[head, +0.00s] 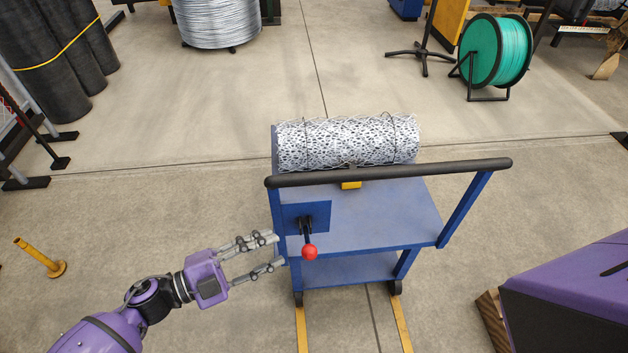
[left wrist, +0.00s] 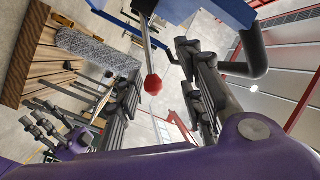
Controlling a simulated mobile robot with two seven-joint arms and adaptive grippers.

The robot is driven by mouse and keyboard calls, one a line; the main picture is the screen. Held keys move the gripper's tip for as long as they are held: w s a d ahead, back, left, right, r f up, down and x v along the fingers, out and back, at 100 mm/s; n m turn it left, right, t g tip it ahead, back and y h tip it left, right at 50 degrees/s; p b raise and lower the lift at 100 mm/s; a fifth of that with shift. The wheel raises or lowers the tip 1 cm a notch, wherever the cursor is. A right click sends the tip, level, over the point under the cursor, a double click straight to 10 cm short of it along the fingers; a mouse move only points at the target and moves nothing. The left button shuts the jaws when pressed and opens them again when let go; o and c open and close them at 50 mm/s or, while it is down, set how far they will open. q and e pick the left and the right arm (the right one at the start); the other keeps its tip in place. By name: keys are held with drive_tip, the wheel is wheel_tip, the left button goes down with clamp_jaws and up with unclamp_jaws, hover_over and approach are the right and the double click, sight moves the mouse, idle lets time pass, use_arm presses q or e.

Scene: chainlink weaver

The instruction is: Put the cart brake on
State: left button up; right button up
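The blue cart (head: 375,215) stands in the middle of the head view, with a black push handle (head: 400,172). A blue plate (head: 318,215) at its left near corner carries the brake lever, whose red knob (head: 309,252) points toward me. My left gripper (head: 279,250) is open and empty just left of the knob, its fingers pointing right. In the left wrist view the red knob (left wrist: 153,85) appears between the spread fingers of the left gripper (left wrist: 165,98), with no clear contact. Grey and purple parts at the wrist view's lower left may be my right gripper; its state is unclear.
A mesh roll (head: 347,142) lies on the cart. A wire coil (head: 217,22) and green reel (head: 496,50) stand behind. A purple shape fills the lower right beside wood.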

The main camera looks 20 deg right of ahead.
sight(309, 255)
use_arm(q)
drive_tip(key=s+d+g, duration=0.1)
drive_tip(key=d, duration=0.1)
drive_tip(key=s+d, duration=0.1)
drive_tip(key=d, duration=0.2)
drive_tip(key=s+d+m+g+p, duration=0.1)
drive_tip(key=s+d, duration=0.1)
drive_tip(key=d, duration=0.1)
drive_tip(key=shift+r+g, duration=0.2)
drive_tip(key=shift+g, duration=0.1)
drive_tip(key=shift+w, duration=0.1)
drive_tip(key=shift+f, duration=0.1)
clamp_jaws()
